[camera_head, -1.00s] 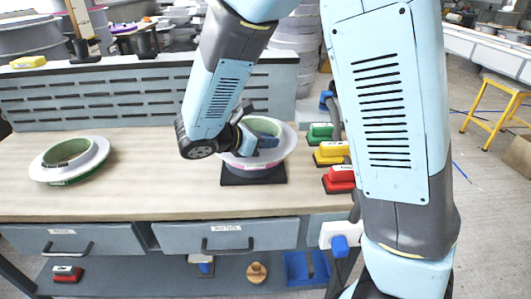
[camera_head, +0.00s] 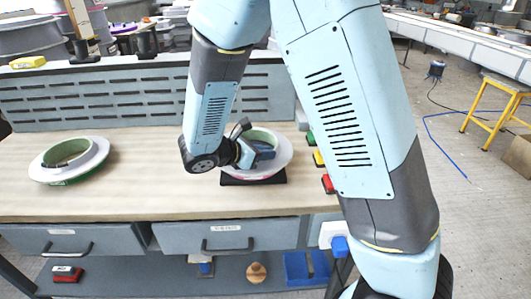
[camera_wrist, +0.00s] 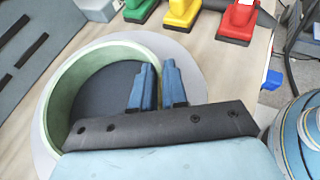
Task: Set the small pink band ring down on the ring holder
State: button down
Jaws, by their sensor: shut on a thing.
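The small pink band ring (camera_head: 283,152) has a wide white flange and a pale green inner wall; a thin pink edge shows low on its near side. In the wrist view the ring (camera_wrist: 75,85) is seen from above. My gripper (camera_head: 262,152) is shut on the ring's wall, with one blue finger inside and one outside in the wrist view (camera_wrist: 158,82). The ring is over the black ring holder (camera_head: 253,181), whose near edge shows below the flange. I cannot tell whether they touch. Dark surface shows through the ring's opening.
Another white-flanged ring (camera_head: 98,157) with a green band lies on the bench at left. Red (camera_wrist: 237,20), yellow (camera_wrist: 180,12) and green (camera_wrist: 138,9) handled blocks stand close by on the right. A slotted panel (camera_head: 90,100) rises behind. The bench middle is clear.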

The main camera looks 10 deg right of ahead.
jog(key=c, duration=1.2)
grip_release()
jog(key=shift+o, duration=0.2)
jog(key=v, duration=1.2)
jog(key=s+d+r+m+g+y, duration=0.25)
jog(key=d+r+m, duration=0.2)
jog(key=d, duration=0.35)
jog(key=s+d+r+m+g+y, duration=0.1)
jog(key=d+r+m+g+y, duration=0.15)
jog(key=d+m, duration=0.45)
jog(key=s+d+r+m+t+y, duration=0.4)
jog(key=s+d+r+m+y, duration=0.2)
jog(key=s+d+m, duration=0.4)
jog(key=shift+d+r+m, duration=0.9)
jog(key=shift+d+m, duration=0.05)
jog(key=shift+m, duration=0.2)
